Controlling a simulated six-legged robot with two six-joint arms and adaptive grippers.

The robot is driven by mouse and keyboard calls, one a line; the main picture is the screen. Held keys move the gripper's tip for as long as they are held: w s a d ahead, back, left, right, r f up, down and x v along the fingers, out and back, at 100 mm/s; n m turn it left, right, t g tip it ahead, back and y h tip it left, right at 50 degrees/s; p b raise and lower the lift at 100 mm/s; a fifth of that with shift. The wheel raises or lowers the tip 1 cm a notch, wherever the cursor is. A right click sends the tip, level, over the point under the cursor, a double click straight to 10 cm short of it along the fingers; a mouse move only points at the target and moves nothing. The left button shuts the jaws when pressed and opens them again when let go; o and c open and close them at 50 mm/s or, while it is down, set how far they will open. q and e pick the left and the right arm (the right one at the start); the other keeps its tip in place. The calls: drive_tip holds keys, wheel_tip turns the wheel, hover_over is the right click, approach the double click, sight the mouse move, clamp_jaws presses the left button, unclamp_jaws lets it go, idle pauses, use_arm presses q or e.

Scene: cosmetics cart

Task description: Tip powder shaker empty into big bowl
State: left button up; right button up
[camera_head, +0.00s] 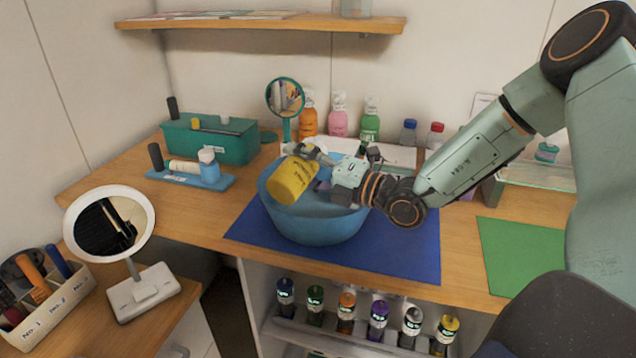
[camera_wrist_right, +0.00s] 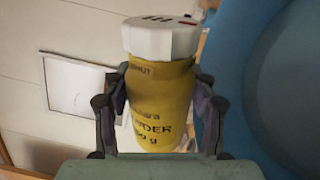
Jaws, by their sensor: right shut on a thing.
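The yellow powder shaker (camera_head: 291,181) is in my right gripper (camera_head: 318,168), tilted over the left part of the big blue bowl (camera_head: 318,228). In the right wrist view the shaker (camera_wrist_right: 160,105) sits between both fingers of my right gripper (camera_wrist_right: 162,110), which touch its sides. Its white cap (camera_wrist_right: 160,38) has dark marks and a red mark on top. The bowl's blue wall (camera_wrist_right: 285,85) shows at the right of that view. I cannot see any powder falling, and most of the bowl's inside is hidden. My left gripper is not in view.
The bowl stands on a blue mat (camera_head: 412,252). Several bottles (camera_head: 338,118) and a green-framed mirror (camera_head: 285,98) stand behind it. A teal box (camera_head: 235,148) and a blue stand (camera_head: 210,181) are left. A green mat (camera_head: 520,258) lies clear at right. A shelf (camera_head: 260,24) hangs above.

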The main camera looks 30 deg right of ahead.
drive_tip(key=shift+w+d+f+m, duration=0.15)
drive_tip(key=shift+d+f+m, duration=0.05)
drive_tip(key=shift+d+m, duration=0.3)
drive_tip(key=shift+a+r+m, duration=0.1)
drive_tip(key=shift+r+m, duration=0.05)
drive_tip(key=shift+m, duration=0.15)
drive_tip(key=shift+w+r+m, duration=0.1)
drive_tip(key=shift+r+m, duration=0.05)
drive_tip(key=shift+m, duration=0.35)
drive_tip(key=shift+b, duration=0.3)
drive_tip(key=shift+d+f+m+b, duration=0.2)
drive_tip(key=shift+d+m+b, duration=0.1)
drive_tip(key=shift+m, duration=0.1)
drive_tip(key=shift+d+f+m+b, duration=0.1)
drive_tip(key=shift+f+m+b, duration=0.15)
drive_tip(key=shift+m+b, duration=0.25)
drive_tip(key=shift+w+d+r+m, duration=0.15)
drive_tip(key=shift+m, duration=0.4)
drive_tip(key=shift+w+d+r+m, duration=0.1)
drive_tip(key=shift+m, duration=0.45)
